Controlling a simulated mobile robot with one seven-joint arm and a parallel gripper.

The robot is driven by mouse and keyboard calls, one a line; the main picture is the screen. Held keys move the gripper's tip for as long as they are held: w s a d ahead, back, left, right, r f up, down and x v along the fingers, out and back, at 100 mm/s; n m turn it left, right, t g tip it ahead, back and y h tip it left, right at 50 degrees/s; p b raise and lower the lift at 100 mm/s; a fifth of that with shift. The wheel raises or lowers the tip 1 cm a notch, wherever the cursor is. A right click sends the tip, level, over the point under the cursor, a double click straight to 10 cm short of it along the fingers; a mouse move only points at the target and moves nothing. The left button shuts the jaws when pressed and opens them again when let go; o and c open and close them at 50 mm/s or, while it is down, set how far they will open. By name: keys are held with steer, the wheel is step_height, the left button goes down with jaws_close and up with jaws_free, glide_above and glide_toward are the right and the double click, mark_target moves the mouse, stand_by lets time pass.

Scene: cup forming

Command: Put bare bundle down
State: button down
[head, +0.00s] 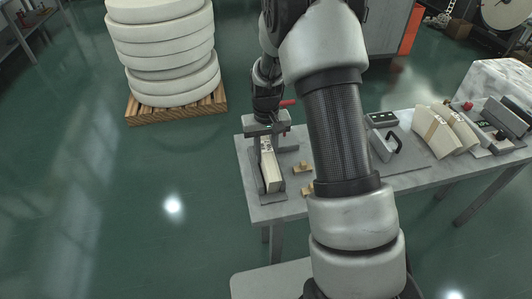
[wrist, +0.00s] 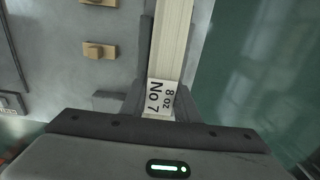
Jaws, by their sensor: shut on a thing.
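The bare bundle (head: 270,172) is a long cream stack with no band around it that I can see. It lies lengthwise in a grey metal holder (head: 277,198) on the near left of the table. My gripper (head: 266,137) is above its far end, pointing down, and is shut on it. In the wrist view the bundle (wrist: 171,43) runs up from between my gripper's fingers (wrist: 160,103), with a white label reading "8 oz No 7" at the near end. I cannot tell whether the bundle rests fully on the holder's floor.
Small wooden blocks (head: 302,167) sit just right of the holder. Two banded bundles (head: 437,130), a grey box with a black handle (head: 385,146) and a dark device (head: 505,117) stand further right. The table's left edge is close to the holder. A pallet of white rolls (head: 165,50) stands behind left.

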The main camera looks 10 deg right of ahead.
steer(key=c, duration=1.4)
jaws_free()
steer(key=shift+f, duration=0.1)
steer(key=shift+o, duration=0.2)
